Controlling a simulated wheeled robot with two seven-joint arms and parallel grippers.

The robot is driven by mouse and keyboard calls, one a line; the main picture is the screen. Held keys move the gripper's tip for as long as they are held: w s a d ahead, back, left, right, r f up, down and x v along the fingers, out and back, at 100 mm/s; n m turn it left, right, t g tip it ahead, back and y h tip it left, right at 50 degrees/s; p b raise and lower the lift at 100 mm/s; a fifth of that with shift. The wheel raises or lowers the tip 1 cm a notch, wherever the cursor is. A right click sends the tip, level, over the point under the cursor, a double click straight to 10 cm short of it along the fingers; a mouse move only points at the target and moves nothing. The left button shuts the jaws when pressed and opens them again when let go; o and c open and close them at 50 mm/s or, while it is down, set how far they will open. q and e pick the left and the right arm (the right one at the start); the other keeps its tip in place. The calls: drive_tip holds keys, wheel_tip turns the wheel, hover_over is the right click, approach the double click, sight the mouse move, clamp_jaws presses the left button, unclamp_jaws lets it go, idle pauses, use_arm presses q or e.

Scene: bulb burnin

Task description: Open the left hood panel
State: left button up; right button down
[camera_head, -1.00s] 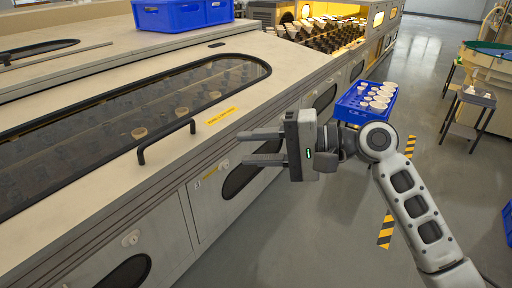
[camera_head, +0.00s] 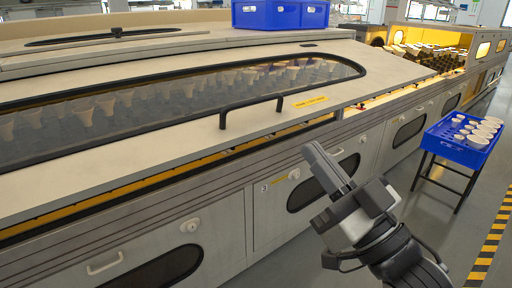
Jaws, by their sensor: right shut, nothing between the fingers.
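The cream left hood panel (camera_head: 180,143) has a long dark window (camera_head: 190,95) and a black bar handle (camera_head: 250,105) near its front edge. A yellow strip shows in a narrow gap under that front edge, so the panel appears slightly raised from the machine body. Pale cone-shaped bulbs show through the window. My right gripper (camera_head: 317,154) is in front of the machine, right of and below the handle and apart from it in the picture. Its fingers are together and empty. My left gripper is not in view.
A blue crate (camera_head: 293,14) sits on top of the machine. A blue tray (camera_head: 455,150) with several white cups stands on a dark stand at right. The machine's front has doors with dark oval windows (camera_head: 324,183).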

wheel_tip(320, 180, up, 5)
drive_tip(key=p, duration=0.2)
hover_over(274, 131)
drive_tip(key=s, duration=0.3)
wheel_tip(274, 131, down, 3)
drive_tip(key=shift+a+f+b, duration=0.1)
drive_tip(key=shift+f+b, duration=0.2)
drive_tip(key=shift+f, duration=0.15)
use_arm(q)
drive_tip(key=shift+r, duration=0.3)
use_arm(e)
drive_tip(key=shift+f, duration=0.1)
